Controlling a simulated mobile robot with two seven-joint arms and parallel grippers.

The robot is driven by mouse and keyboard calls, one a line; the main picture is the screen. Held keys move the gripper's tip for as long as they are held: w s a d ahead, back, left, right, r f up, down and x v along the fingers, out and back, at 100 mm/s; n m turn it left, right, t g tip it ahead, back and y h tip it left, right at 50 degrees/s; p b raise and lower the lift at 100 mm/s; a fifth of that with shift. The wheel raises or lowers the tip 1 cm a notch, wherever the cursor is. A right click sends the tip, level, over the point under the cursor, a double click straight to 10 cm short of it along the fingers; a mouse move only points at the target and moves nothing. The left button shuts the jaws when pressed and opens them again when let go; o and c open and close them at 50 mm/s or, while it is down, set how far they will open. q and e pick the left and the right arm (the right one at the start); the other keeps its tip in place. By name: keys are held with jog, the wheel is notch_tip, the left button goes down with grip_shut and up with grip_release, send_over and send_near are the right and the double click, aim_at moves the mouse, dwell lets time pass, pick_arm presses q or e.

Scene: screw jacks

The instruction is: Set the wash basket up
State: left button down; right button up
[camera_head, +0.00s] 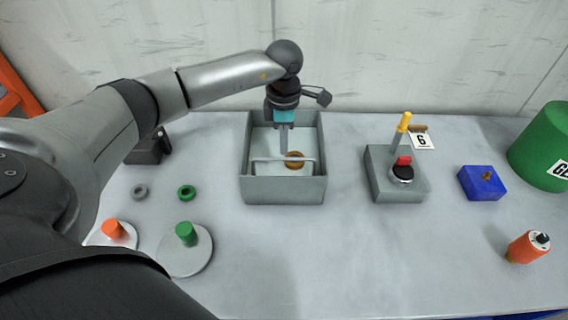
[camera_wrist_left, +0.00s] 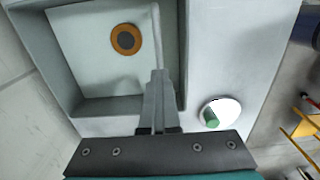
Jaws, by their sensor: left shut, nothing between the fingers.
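A grey open-topped box (camera_head: 283,190) stands on the table. Inside it is a pale tray-like insert, probably the wash basket (camera_wrist_left: 85,55), with a pale bar (camera_head: 268,160) across its front part. An orange-brown ring with a dark centre (camera_head: 294,160) lies in it and also shows in the left wrist view (camera_wrist_left: 126,40). My left gripper (camera_head: 283,152) points down into the box, fingers shut and empty, close to the bar. I cannot tell whether they touch it. In the left wrist view the fingertips (camera_wrist_left: 158,75) are beside the insert's edge. My right gripper is not in view.
Left are a grey ring (camera_head: 139,192), green ring (camera_head: 187,192) and discs with orange (camera_head: 113,229) and green (camera_head: 186,233) pegs. Right are a grey lever box (camera_head: 385,188), blue block (camera_head: 482,184), green drum (camera_head: 545,145) and orange bottle (camera_head: 527,247). The front middle is clear.

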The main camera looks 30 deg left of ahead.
pick_arm(q)
jog(key=shift+r, duration=0.35)
jog(key=shift+r+p, duration=0.9)
jog(key=shift+r, duration=0.15)
jog(key=c, duration=0.7)
grip_release()
notch_tip(320, 180, up, 10)
jog(key=p, duration=0.7)
